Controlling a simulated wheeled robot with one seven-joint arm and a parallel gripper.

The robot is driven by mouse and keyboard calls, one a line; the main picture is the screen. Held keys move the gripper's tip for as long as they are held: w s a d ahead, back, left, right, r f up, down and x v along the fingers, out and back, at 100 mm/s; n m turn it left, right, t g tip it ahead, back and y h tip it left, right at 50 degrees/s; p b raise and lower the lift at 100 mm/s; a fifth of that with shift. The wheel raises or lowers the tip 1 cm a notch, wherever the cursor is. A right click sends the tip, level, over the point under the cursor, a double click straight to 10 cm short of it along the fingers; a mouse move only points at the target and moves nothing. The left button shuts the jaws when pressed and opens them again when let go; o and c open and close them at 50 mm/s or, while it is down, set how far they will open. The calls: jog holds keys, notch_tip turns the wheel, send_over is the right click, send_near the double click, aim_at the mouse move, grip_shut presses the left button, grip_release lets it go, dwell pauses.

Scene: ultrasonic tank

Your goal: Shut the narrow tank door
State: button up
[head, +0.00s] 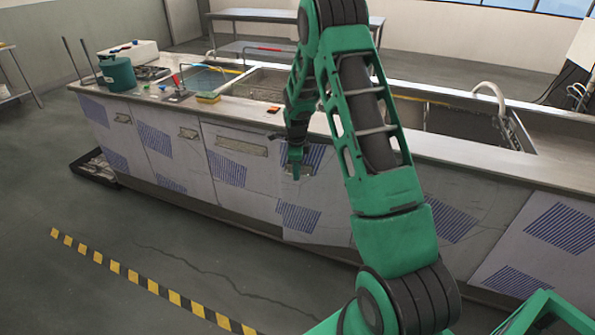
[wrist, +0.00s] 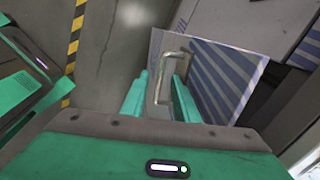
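The narrow tank door (head: 298,217) is a pale panel with blue striped patches in the middle of the counter front. In the wrist view the door (wrist: 225,75) stands at an angle out from the cabinet front, with a dark gap beside it. Its metal bar handle (wrist: 163,78) is near the panel's left side. My gripper (head: 296,168) is at the upper part of the door in the head view. In the wrist view my gripper (wrist: 160,98) is open, with one teal finger on each side of the handle. Contact with the handle is not clear. My arm hides part of the counter front.
The steel counter (head: 330,134) holds sinks, a green pot (head: 119,74) and a yellow sponge (head: 208,97). Other panels flank the door. A dark tray (head: 93,168) lies on the floor at left. The floor around the striped tape (head: 150,285) is clear.

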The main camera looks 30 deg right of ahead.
notch_tip(320, 180, up, 11)
jog(key=s+a, duration=0.1)
jog(key=shift+s+f, duration=0.2)
jog(key=shift+s, duration=0.05)
dwell(0.4)
jog(key=shift+a, duration=0.1)
